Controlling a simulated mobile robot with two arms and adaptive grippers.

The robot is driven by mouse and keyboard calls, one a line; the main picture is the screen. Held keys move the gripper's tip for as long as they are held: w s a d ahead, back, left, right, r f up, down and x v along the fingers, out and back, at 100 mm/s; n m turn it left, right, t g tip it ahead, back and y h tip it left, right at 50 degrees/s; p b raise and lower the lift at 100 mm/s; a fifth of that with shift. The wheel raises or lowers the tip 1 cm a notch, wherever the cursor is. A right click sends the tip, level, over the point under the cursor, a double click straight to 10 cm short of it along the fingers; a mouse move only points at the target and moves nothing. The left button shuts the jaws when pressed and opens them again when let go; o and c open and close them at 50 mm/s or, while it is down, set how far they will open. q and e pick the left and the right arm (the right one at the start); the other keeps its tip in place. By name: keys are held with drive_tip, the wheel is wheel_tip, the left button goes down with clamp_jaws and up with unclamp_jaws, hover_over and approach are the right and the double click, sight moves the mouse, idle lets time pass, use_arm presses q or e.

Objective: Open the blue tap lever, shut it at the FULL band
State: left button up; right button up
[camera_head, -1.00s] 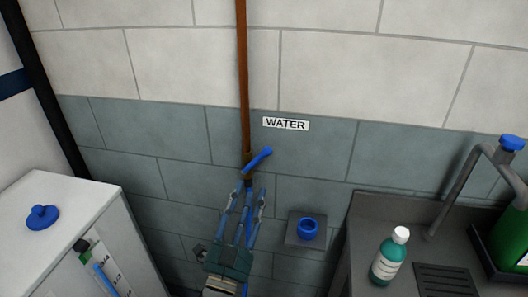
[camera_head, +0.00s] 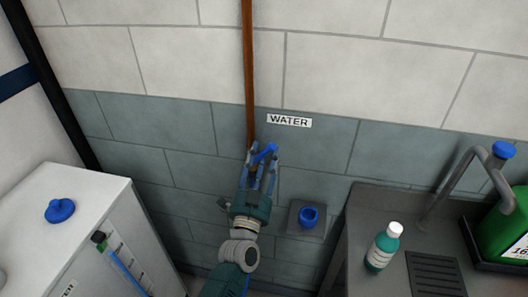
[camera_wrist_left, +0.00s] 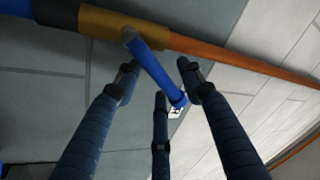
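The blue tap lever (camera_head: 264,153) sits at the foot of the copper pipe (camera_head: 248,75) on the tiled wall, slanting up to the right. In the left wrist view the lever (camera_wrist_left: 155,66) runs out from a brass-coloured fitting (camera_wrist_left: 97,22). My left gripper (camera_head: 262,164) is at the lever, its fingers spread on either side of it. In the left wrist view the fingers of this gripper (camera_wrist_left: 159,80) stand apart; I cannot tell whether any touches the lever. A white tank (camera_head: 75,225) with a level gauge (camera_head: 122,262) stands at left; its band markings are unreadable. My right gripper is out of view.
A WATER sign (camera_head: 289,121) is on the wall above the lever. A blue cup-like item (camera_head: 309,216) sits on a small wall bracket to the right. A grey counter (camera_head: 363,205) at right holds a teal bottle (camera_head: 382,250), a green jug (camera_head: 508,232) and a curved spout.

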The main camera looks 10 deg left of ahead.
use_arm(q)
drive_tip(key=shift+w+r, duration=0.1)
drive_tip(key=shift+w, duration=0.15)
clamp_jaws()
